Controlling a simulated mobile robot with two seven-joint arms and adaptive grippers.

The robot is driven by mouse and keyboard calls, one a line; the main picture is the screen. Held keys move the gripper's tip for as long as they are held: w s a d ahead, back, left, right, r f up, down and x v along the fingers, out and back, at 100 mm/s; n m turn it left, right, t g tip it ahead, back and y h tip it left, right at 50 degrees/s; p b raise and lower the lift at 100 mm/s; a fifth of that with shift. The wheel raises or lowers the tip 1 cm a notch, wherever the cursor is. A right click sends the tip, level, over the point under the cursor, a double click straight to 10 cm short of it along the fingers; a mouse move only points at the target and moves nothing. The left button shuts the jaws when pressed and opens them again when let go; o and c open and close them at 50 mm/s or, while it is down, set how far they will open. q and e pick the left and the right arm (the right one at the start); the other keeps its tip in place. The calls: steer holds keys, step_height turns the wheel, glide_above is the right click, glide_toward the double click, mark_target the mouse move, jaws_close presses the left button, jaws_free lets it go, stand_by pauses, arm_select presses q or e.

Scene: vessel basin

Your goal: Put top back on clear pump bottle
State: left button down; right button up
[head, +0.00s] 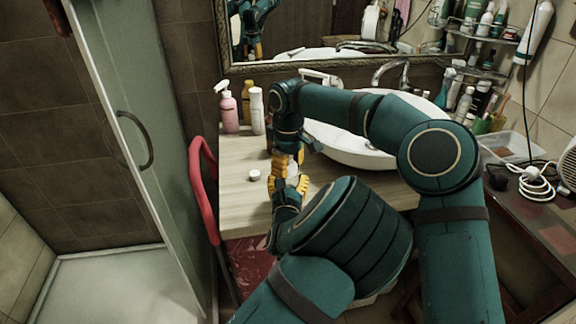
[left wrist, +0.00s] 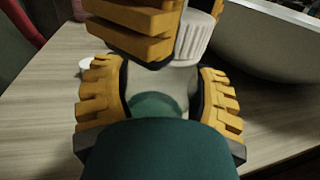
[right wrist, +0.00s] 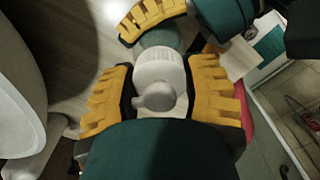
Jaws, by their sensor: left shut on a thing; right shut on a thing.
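My left gripper (head: 289,187) is shut on the clear pump bottle, with its fingers on both sides of the body. In the left wrist view the bottle (left wrist: 165,82) looks see-through, with a greenish lower part. My right gripper (head: 284,158) is shut on the white pump top, directly above the bottle. The pump top (right wrist: 155,75) shows a ribbed collar and a rounded head between the right fingers; its collar (left wrist: 198,36) also shows in the left wrist view. Top and bottle are close together; the right fingers hide the neck, so I cannot tell whether they are joined.
A small white round cap (head: 254,175) lies on the wooden counter (head: 240,200). A pink pump bottle (head: 228,110) and a white bottle (head: 257,110) stand at the back left. The white sink (head: 350,145) is to the right.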

steer(key=o, duration=1.3)
steer(key=shift+o, duration=0.2)
step_height(320, 180, up, 8)
steer(key=shift+f, duration=0.25)
arm_select(q)
jaws_free()
steer(key=shift+s, duration=0.1)
